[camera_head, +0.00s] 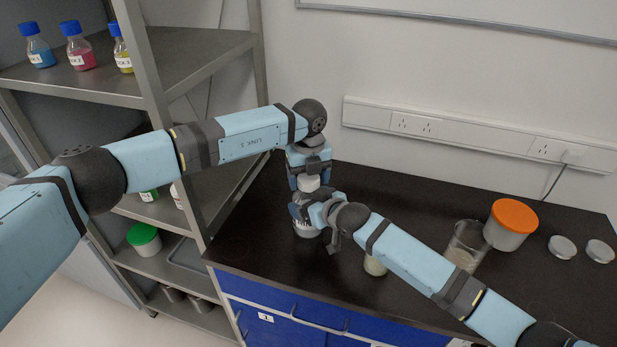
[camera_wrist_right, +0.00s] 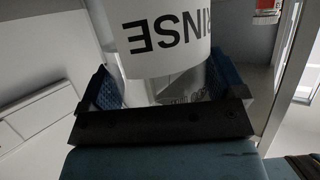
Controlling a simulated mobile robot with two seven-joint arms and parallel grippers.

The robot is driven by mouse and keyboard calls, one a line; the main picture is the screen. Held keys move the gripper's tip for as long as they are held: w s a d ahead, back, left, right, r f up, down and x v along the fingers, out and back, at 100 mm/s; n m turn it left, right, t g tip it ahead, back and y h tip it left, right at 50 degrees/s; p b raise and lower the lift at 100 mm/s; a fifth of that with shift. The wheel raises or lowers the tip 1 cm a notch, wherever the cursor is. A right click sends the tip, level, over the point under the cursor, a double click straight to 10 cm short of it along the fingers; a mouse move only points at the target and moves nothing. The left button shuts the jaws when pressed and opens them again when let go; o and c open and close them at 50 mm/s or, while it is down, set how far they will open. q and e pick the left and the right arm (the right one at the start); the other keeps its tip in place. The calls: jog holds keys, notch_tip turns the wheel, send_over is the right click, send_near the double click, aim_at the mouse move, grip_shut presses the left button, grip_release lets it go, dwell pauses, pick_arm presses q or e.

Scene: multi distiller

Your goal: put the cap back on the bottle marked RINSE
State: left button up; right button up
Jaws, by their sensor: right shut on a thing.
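The bottle marked RINSE (camera_wrist_right: 165,40) fills the right wrist view, with its black lettering upside down there. My right gripper (camera_wrist_right: 180,92) is shut on it, one blue-padded finger on each side. In the head view, the bottle's lower part (camera_head: 306,230) shows below my right gripper (camera_head: 314,208), low over the black bench. My left gripper (camera_head: 309,180) points down just above the right one. A white piece (camera_head: 310,184), which looks like the cap, is between its fingers. I cannot tell whether the fingers press on it or whether it touches the bottle's neck, which is hidden.
A small pale jar (camera_head: 375,265) stands close under my right arm. A glass beaker (camera_head: 465,247), an orange-lidded tub (camera_head: 510,226) and two flat round lids (camera_head: 562,247) (camera_head: 600,252) are at right. The metal shelf post (camera_head: 170,130) stands close by my left arm.

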pick_arm(q)
jog(key=shift+o, duration=0.5)
jog(key=shift+r, duration=0.1)
jog(key=shift+r, duration=2.2)
jog(key=shift+c, duration=0.4)
jog(key=shift+d+r+n, duration=0.1)
jog(key=shift+r+n, duration=0.55)
jog(key=shift+n, duration=0.55)
notch_tip(320, 180, up, 2)
jog(key=n, duration=0.4)
jog(key=shift+r, duration=0.1)
